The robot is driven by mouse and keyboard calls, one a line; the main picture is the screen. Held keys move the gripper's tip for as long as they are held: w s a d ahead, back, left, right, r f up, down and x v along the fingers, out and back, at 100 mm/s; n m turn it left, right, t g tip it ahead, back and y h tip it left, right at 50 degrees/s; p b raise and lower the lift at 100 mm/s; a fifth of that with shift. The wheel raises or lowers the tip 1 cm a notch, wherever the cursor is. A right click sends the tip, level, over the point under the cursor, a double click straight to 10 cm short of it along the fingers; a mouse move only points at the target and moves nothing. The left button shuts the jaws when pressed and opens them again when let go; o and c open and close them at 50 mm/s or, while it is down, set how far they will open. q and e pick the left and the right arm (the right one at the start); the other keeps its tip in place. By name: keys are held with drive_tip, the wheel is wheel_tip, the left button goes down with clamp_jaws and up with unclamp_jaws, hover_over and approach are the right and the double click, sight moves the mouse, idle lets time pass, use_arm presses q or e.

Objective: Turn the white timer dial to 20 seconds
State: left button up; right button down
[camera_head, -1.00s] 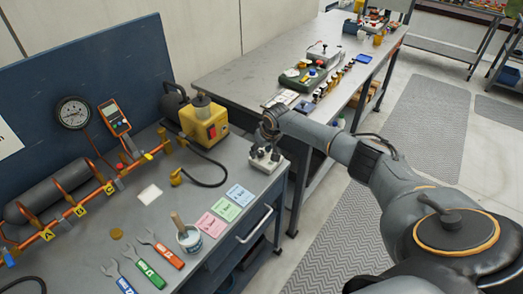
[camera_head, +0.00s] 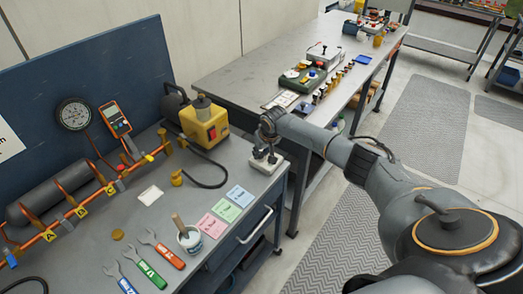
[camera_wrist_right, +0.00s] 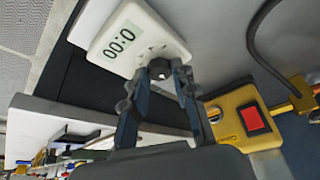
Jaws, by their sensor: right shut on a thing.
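The white timer (camera_head: 265,160) sits near the right edge of the grey workbench in the head view. In the right wrist view, the timer (camera_wrist_right: 128,35) shows a display that reads about 0:00, upside down. Its dial looks like a dark round knob (camera_wrist_right: 159,69) on the face beside the display. My right gripper (camera_head: 267,150) is over the timer, and in the wrist view its two fingertips (camera_wrist_right: 157,76) are closed around the knob from both sides. The gripper hides part of the timer in the head view. My left gripper is not in view.
A yellow pump (camera_head: 205,122) with a red switch and a black hose stands left of the timer. Coloured cards (camera_head: 226,210), a cup (camera_head: 190,238) and wrenches (camera_head: 152,272) lie nearer the front. A second bench (camera_head: 250,80) stands behind.

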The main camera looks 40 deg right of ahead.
drive_tip(key=shift+a+r+m+h+p, duration=0.2)
drive_tip(key=shift+m+h+p, duration=0.2)
drive_tip(key=shift+m+p, duration=0.7)
drive_tip(key=shift+f+m+g+h+p, duration=0.1)
drive_tip(key=shift+m+g+h+p, duration=0.2)
drive_tip(key=shift+m+p, duration=0.45)
drive_tip(key=shift+a+m+h, duration=0.1)
drive_tip(key=shift+m+h, duration=0.2)
drive_tip(key=shift+m, duration=0.75)
drive_tip(key=shift+w+f+m+g+h, duration=0.15)
drive_tip(key=shift+m+g+h, duration=0.2)
drive_tip(key=shift+m, duration=0.55)
drive_tip(key=shift+m+g+b, duration=0.25)
drive_tip(key=shift+m+b, duration=0.1)
drive_tip(key=shift+m, duration=0.55)
drive_tip(key=shift+w+a+f+m+g+h+b, duration=0.15)
drive_tip(key=shift+m+g+h+b, duration=0.2)
drive_tip(key=shift+m+b, duration=0.45)
drive_tip(key=m+g+b, duration=0.1)
drive_tip(key=m+b, duration=0.1)
drive_tip(key=m, duration=0.1)
drive_tip(key=shift+w+r+m+g+h+b, duration=0.1)
drive_tip(key=shift+r+m+g+h+b, duration=0.15)
drive_tip(key=shift+m+b, duration=0.6)
